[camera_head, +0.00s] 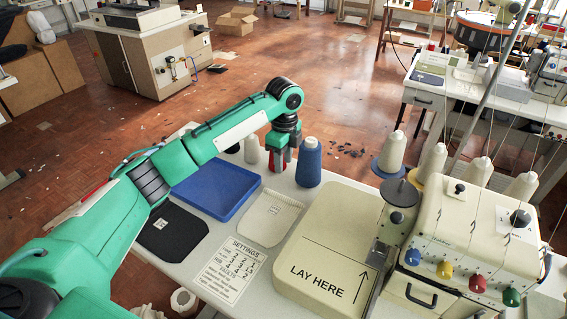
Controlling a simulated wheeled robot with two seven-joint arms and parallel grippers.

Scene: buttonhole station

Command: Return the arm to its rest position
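My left arm comes in from the left edge and reaches over the table. Its gripper (279,162) points down at the table's back, between a white cone of thread (252,150) and a blue cone of thread (308,163). Something red shows at the fingers, mostly hidden by them. I cannot tell whether the fingers hold it or only stand around it, nor whether they are open or shut. My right gripper is out of view.
On the white table (259,227) are a blue tray (216,188), a black pad (172,232), a light cloth piece (268,216), a settings sheet (229,268) and a cream "LAY HERE" platform (325,245). A sewing machine (465,235) with several thread cones stands at the right.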

